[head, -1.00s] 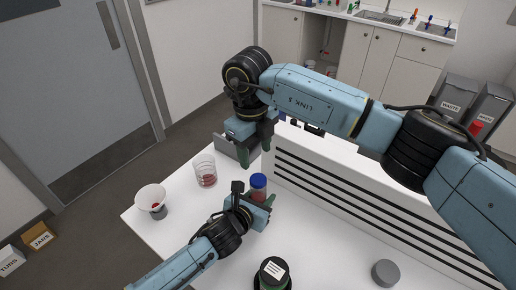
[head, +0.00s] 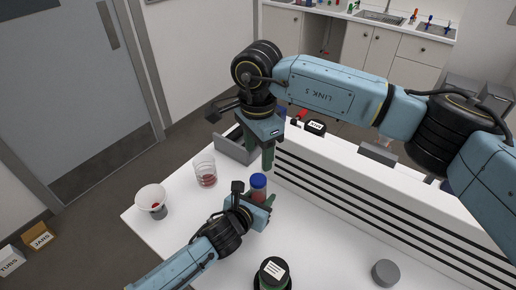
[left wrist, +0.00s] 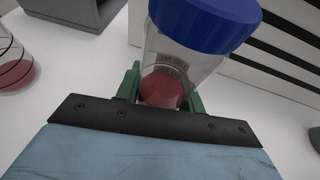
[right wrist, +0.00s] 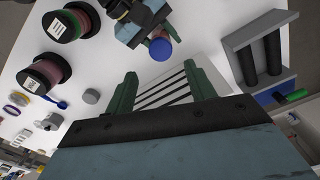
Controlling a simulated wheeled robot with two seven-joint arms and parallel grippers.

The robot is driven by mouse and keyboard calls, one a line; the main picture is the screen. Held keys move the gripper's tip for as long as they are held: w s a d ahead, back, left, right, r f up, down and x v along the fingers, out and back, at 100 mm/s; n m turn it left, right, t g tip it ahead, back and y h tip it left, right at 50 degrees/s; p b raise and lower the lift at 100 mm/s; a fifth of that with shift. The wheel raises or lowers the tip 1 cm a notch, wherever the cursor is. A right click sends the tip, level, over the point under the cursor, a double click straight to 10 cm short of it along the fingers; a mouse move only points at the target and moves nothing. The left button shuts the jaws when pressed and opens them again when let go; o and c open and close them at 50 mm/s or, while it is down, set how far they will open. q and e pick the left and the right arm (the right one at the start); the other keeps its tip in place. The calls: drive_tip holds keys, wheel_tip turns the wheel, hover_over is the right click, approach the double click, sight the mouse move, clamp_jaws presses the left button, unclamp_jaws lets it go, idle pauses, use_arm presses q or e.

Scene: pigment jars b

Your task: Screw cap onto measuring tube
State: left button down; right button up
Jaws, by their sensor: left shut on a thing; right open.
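The measuring tube (left wrist: 168,62) is clear with red contents and has a blue cap (left wrist: 205,18) on its top end. My left gripper (left wrist: 163,95) is shut around the tube's lower part. In the head view the blue cap (head: 258,180) points up above my left gripper (head: 262,203), and the tube is partly hidden. Whether the cap is fully tight cannot be told. My right gripper (head: 261,155) is open and empty, fingers down, a little above the cap. In the right wrist view the cap (right wrist: 160,50) shows beyond the open fingers (right wrist: 162,78).
A glass beaker with red contents (head: 205,174) and a white funnel-like cup (head: 150,198) stand at the left. A black-lidded jar (head: 272,273) and a grey cylinder (head: 385,273) are at the front. A striped white riser (head: 370,205) stands behind, close to the right gripper. A grey tray (head: 233,147) is behind left.

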sight(258, 179)
drive_tip(key=shift+f, duration=4.05)
drive_tip(key=c, duration=1)
drive_tip(key=shift+m, duration=0.9)
drive_tip(key=o, duration=1.1)
drive_tip(key=shift+o, duration=0.2)
drive_tip(key=shift+r, duration=0.1)
